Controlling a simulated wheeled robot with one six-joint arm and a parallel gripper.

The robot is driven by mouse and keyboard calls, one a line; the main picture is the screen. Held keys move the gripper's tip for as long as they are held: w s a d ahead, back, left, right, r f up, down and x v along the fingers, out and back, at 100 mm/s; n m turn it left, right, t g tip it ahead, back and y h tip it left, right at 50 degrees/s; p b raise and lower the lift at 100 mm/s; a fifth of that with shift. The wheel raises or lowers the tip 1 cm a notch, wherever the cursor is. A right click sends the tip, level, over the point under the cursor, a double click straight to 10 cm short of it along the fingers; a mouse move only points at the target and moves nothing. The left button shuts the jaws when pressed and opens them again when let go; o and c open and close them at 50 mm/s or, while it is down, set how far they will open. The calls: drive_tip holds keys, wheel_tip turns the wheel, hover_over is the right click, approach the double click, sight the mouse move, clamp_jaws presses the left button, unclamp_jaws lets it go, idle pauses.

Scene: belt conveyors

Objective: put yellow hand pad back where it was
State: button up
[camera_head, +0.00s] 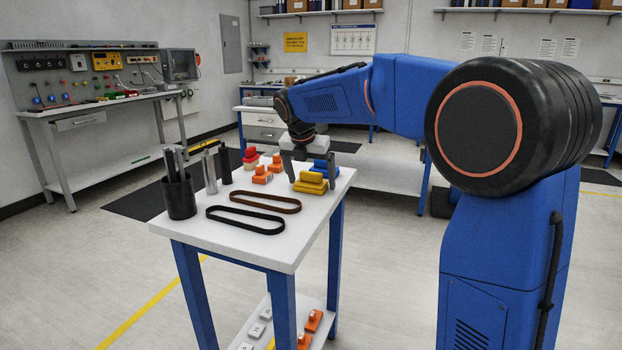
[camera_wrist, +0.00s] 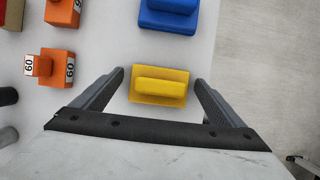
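The yellow hand pad (camera_head: 311,183) lies on the right side of the small white-topped table (camera_head: 286,244). In the wrist view the yellow hand pad (camera_wrist: 160,86) shows as a wide base with a narrower raised grip, between the fingers. My gripper (camera_head: 308,169) is open above and around the pad. In the wrist view my gripper (camera_wrist: 160,80) has a finger on each side, with a gap between each finger and the pad. I cannot tell how far the fingertips are above the tabletop.
A blue pad (camera_wrist: 168,14) lies just behind the yellow one. Orange blocks (camera_wrist: 55,68) stand to the left, with a red pad (camera_head: 250,158) farther back. A black cup (camera_head: 180,196) with rods, a dark belt (camera_head: 245,222) and a brown belt (camera_head: 265,203) occupy the table's left and front.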

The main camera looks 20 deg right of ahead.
drive_tip(key=shift+r, duration=0.1)
drive_tip(key=v, duration=1.2)
drive_tip(key=s+d+f+m+y, duration=0.1)
drive_tip(key=s+d+f+m, duration=0.3)
drive_tip(key=s+m, duration=0.45)
drive_tip(key=s+d+f+m+y, duration=0.1)
drive_tip(key=s+d+f+m, duration=0.3)
drive_tip(key=s, duration=0.8)
drive_tip(key=s+d+f+m+t, duration=0.1)
drive_tip(key=s+d+f+m, duration=0.1)
drive_tip(key=s+f+m, duration=1.4)
drive_tip(key=s, duration=0.3)
drive_tip(key=shift+y, duration=0.4)
